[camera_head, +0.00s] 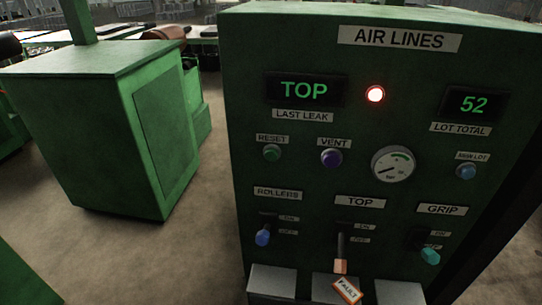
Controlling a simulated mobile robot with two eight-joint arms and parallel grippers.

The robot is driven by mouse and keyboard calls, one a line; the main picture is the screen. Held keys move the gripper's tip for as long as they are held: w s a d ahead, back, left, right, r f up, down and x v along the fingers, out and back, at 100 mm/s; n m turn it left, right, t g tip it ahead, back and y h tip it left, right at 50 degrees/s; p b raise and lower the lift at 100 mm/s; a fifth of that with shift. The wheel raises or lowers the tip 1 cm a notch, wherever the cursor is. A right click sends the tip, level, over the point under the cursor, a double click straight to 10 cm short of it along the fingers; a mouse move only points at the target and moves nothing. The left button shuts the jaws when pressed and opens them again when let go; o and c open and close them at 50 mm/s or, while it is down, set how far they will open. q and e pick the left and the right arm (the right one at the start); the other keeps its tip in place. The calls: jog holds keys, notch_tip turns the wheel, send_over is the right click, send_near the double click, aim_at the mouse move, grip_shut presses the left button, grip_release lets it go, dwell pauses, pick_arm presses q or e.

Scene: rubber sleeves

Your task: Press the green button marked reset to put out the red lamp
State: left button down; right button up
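The green button (272,153) sits under the label RESET on the left side of a green control panel (310,220). The red lamp (375,94) glows brightly in the upper middle of the panel, to the right of a display (304,90) reading TOP. Neither of my grippers is in view, and nothing covers the button or the lamp.
A purple VENT button (331,158) is close beside the green one. A gauge (393,164), a blue button (466,172) and several lever switches share the panel. An orange FAULT tag (348,290) hangs below the TOP lever (340,262). A green cabinet (110,130) stands left; bare floor lies between.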

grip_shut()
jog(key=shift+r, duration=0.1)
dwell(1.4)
